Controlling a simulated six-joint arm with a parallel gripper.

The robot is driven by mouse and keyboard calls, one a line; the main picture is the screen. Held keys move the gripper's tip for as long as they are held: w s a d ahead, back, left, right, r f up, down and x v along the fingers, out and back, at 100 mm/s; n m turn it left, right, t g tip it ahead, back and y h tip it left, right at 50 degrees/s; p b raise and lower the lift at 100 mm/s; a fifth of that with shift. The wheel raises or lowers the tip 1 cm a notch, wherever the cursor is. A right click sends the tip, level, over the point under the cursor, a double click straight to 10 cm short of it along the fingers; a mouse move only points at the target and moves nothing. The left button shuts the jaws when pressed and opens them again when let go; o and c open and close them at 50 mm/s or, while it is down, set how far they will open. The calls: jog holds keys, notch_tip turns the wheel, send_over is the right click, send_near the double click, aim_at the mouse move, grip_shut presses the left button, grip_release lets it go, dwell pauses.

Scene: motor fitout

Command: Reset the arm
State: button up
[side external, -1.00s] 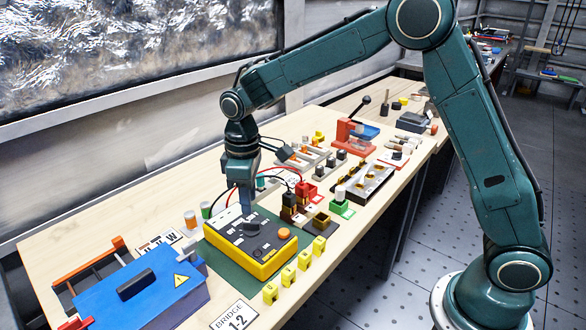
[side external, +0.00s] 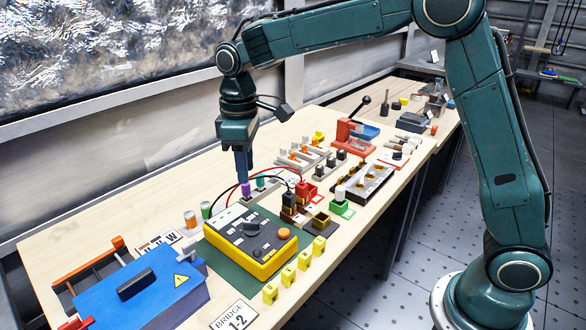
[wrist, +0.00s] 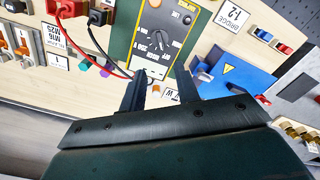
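My gripper (side external: 243,178) is raised above the bench, behind the yellow tester (side external: 268,267) in the side view. In the wrist view its two fingers (wrist: 161,76) stand apart with nothing between them. The tester has a dark top with a dial (side external: 251,228) and an orange button, and it sits on a green mat. In the wrist view the tester (wrist: 140,55) and its dial (wrist: 161,38) lie beyond the fingertips. My gripper is clear of the dial.
A blue box (side external: 150,290) with a black handle stands at the front left. Small yellow parts (side external: 303,262) line the front edge. Red and black leads arch behind the tester. A purple piece (side external: 246,189) stands under the fingertips. The air around the arm is open.

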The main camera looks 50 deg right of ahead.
jog(key=shift+s+r, duration=0.1)
jog(key=s+d+r+m+t, duration=0.1)
jog(key=s+d+r+m, duration=0.2)
jog(key=s, duration=0.4)
jog(key=s+d+r+t, duration=0.2)
jog(key=s+d+r, duration=0.25)
jog(key=s, duration=0.25)
jog(key=s+d+f+m+t, duration=0.1)
jog(key=s+m, duration=0.1)
jog(key=s, duration=0.5)
jog(key=s+d+f+m+t, duration=0.1)
jog(key=s+d+m, duration=0.1)
jog(key=s, duration=0.5)
jog(key=shift+s+t, duration=0.3)
